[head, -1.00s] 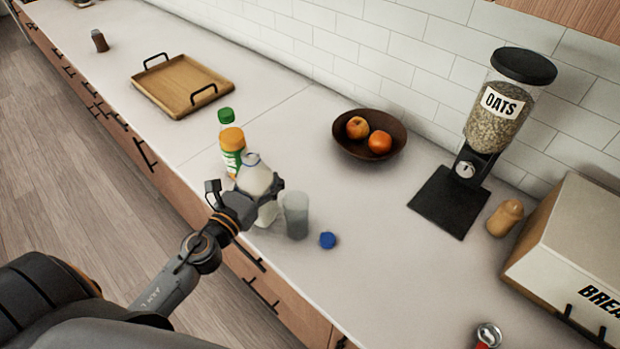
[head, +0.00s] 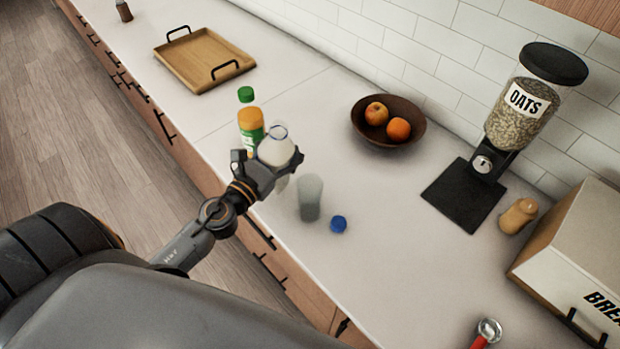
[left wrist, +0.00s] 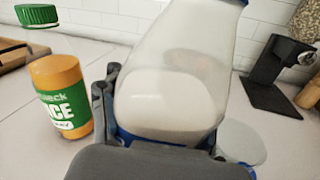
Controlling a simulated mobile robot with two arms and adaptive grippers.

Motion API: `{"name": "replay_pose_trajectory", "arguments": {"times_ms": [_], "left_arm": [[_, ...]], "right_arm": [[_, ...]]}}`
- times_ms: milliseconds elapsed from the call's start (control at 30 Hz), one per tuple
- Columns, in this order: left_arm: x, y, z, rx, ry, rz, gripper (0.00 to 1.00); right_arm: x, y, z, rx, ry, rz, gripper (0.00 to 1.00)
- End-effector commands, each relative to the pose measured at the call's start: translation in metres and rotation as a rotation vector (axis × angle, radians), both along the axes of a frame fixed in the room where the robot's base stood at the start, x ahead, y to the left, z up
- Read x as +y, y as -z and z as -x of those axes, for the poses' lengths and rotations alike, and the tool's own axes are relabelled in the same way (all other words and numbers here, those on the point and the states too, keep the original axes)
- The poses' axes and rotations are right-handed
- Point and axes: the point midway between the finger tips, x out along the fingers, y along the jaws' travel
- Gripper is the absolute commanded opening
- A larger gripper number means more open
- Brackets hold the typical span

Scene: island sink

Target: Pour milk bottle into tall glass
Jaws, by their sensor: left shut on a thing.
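The milk bottle (head: 276,150) is white with a clear, uncapped top. My left gripper (head: 278,165) is shut around it, and the bottle leans slightly. In the left wrist view the milk bottle (left wrist: 175,75) fills the middle, between the fingers of my left gripper (left wrist: 160,115). The tall glass (head: 310,198) is a grey, see-through tumbler upright on the counter, just right of the gripper. Part of the glass (left wrist: 242,142) shows at the right in the left wrist view, behind the gripper. My right gripper is not in view.
A blue cap (head: 338,224) lies right of the glass. A juice bottle (head: 250,124) with a green cap stands close behind the gripper. A fruit bowl (head: 415,137), oats dispenser (head: 518,105) and bread box (head: 575,262) stand farther right. A wooden tray (head: 190,78) lies at the back left.

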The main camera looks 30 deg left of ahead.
Motion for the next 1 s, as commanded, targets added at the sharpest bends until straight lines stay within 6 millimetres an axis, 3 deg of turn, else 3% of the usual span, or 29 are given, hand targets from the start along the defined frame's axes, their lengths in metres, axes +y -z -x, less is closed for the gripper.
{"name": "replay_pose_trajectory", "arguments": {"times_ms": [267, 500, 733, 800, 1000], "left_arm": [[-0.001, 0.0, -0.001, -0.015, 0.001, -0.181, 0.21], [-0.004, -0.016, 0.0, -0.028, 0.001, -0.336, 0.21], [-0.007, -0.004, 0.0, -0.04, 0.001, -0.485, 0.21], [-0.004, 0.01, 0.0, -0.043, 0.001, -0.531, 0.21], [0.001, 0.021, 0.0, -0.055, 0.001, -0.662, 0.21]], "right_arm": [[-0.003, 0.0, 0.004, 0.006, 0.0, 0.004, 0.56], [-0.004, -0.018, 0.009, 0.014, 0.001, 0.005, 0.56], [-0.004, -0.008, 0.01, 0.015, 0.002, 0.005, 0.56], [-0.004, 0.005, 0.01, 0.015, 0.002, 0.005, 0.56], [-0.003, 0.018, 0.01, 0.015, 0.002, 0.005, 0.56]]}}
